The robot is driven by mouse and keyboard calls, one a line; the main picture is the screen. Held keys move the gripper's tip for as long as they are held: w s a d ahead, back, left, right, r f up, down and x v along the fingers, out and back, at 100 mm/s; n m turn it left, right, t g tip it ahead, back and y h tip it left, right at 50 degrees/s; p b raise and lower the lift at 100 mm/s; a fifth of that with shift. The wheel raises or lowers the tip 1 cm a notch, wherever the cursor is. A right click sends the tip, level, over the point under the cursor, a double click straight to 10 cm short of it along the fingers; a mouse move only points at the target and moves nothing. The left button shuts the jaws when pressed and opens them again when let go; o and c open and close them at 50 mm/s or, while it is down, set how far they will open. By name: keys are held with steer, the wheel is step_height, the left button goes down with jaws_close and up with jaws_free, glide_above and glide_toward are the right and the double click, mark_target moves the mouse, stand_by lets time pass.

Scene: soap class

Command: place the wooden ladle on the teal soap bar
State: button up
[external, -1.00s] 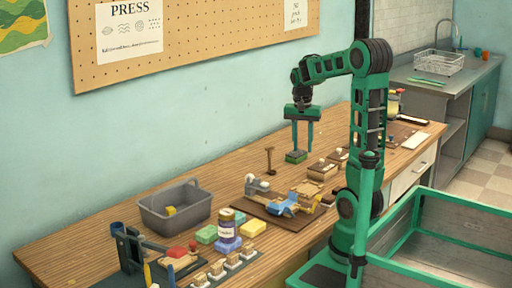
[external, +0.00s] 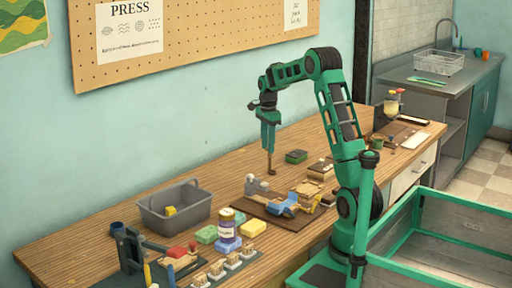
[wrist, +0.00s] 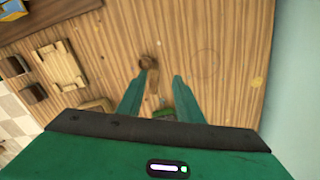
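The wooden ladle (external: 270,168) stands upright, small and brown, on the bench left of a dark green block (external: 296,156). My gripper (external: 268,148) points down over the ladle, its fingers seen edge-on and hiding the ladle's upper part. In the wrist view, the ladle (wrist: 150,64) shows between the spread fingers of my gripper (wrist: 158,88), with gaps beside it. The green block (wrist: 163,113) shows partly below it. A pale green bar (external: 206,235) and a blue bar (external: 224,246) lie by the jar. I cannot tell which bar is the teal soap.
A grey bin (external: 175,212) stands at the left, near a labelled jar (external: 227,228) and a yellow bar (external: 253,228). A dark board (external: 255,207) with a blue tool lies in front of the ladle. Wooden blocks (external: 321,170) sit to the right. The bench behind the ladle is clear.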

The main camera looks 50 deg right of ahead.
mark_target(269, 155)
steer(key=shift+s+f, duration=0.25)
steer(key=shift+f, duration=1.7)
steer(key=shift+s+f, duration=0.2)
steer(key=shift+f, duration=1.75)
jaws_close()
